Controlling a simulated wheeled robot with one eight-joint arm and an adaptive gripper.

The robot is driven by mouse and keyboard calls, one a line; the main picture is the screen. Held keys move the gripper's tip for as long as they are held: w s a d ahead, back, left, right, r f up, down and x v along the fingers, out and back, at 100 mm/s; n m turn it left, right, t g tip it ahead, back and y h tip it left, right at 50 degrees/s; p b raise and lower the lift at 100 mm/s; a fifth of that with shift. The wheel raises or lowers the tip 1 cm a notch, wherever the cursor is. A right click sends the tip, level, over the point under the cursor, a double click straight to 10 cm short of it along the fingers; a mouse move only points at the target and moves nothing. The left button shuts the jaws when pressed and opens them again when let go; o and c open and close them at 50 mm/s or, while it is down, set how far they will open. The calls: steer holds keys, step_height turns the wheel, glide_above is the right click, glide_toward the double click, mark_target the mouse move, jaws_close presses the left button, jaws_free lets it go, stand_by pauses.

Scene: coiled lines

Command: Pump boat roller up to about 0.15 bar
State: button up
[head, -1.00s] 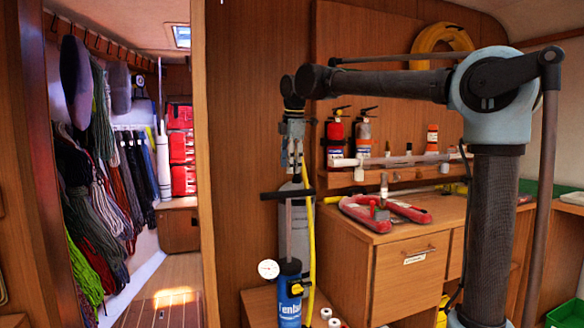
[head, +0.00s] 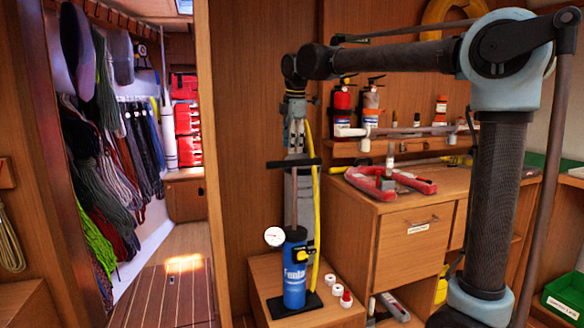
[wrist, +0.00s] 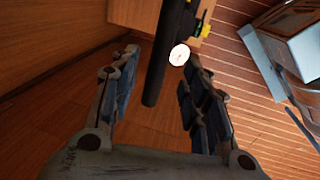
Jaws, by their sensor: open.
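The blue hand pump (head: 295,277) stands upright on a low wooden box, its black T-handle (head: 278,164) raised on a rod. A round white gauge (head: 274,237) is at its left, and it also shows in the wrist view (wrist: 179,55). A yellow hose (head: 314,190) rises beside the pump. My gripper (head: 296,146) is open, pointing down just above the handle. In the wrist view the dark handle bar (wrist: 160,70) appears between the spread fingers (wrist: 155,95), not gripped. I cannot make out the gauge reading or tell which object is the boat roller.
Small white and red caps (head: 346,299) stand right of the pump. A wooden cabinet (head: 400,245) with a red U-shaped object (head: 410,181) on top stands behind. Fire extinguishers (head: 371,103) are on the shelf above. Ropes (head: 85,180) hang at left beside a clear floor (head: 172,285).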

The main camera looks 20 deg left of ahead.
mark_target(291, 165)
steer(key=f, duration=0.2)
steer(key=w+f, duration=0.1)
steer(key=f, duration=0.2)
steer(key=a+f, duration=0.1)
steer(key=f, duration=0.2)
steer(key=shift+w+f, duration=0.15)
jaws_close()
